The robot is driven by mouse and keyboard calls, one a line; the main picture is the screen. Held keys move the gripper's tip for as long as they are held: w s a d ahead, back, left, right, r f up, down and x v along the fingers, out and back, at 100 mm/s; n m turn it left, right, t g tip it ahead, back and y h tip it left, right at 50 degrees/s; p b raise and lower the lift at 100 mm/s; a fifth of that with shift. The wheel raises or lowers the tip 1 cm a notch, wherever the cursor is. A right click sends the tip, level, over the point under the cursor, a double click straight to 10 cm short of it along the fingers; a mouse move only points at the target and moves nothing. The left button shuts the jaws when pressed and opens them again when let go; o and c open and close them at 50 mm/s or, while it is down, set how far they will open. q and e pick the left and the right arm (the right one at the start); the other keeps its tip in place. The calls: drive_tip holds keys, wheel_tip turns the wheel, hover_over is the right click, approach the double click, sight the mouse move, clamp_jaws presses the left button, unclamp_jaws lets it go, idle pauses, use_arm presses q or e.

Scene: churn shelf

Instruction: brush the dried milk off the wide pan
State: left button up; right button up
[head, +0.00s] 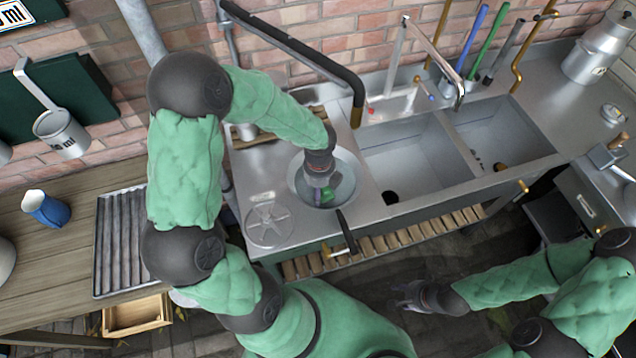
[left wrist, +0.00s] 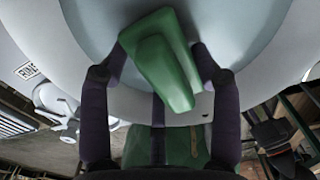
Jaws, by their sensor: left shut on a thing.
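The wide pan (head: 347,166) is a round grey metal vessel on the steel counter, left of the sinks. My left gripper (head: 322,192) reaches down inside its rim and is shut on a green brush (left wrist: 170,65). In the left wrist view the pan's pale inner surface (left wrist: 235,25) lies behind the brush, and both fingers flank the green body. I cannot tell whether the bristles touch the pan. No dried milk can be made out. My right gripper (head: 402,296) is low over the dark floor in front of the counter, empty, with its fingers apart.
Two sink basins (head: 410,160) with a tap adjoin the pan on the right. A clear round lid-like disc (head: 270,222) lies left of it. A dark pipe (head: 290,45) hangs behind. A blue jug (head: 46,207) and a ribbed tray (head: 118,240) are on the wooden table.

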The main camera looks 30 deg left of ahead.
idle(0.3)
use_arm(q)
wheel_tip(320, 180, up, 6)
drive_tip(key=p, duration=0.5)
drive_tip(key=shift+p, duration=0.4)
wheel_tip(320, 180, up, 3)
drive_tip(key=p, duration=0.3)
drive_tip(key=shift+f, duration=0.2)
idle(0.4)
drive_tip(key=shift+d+f+b, duration=0.25)
drive_tip(key=shift+f+b, duration=1.1)
drive_tip(key=shift+f, duration=0.5)
drive_tip(key=shift+d+f+b, duration=0.2)
drive_tip(key=shift+f+b, duration=1.15)
drive_tip(key=shift+f, duration=0.45)
drive_tip(key=shift+s+f, duration=0.1)
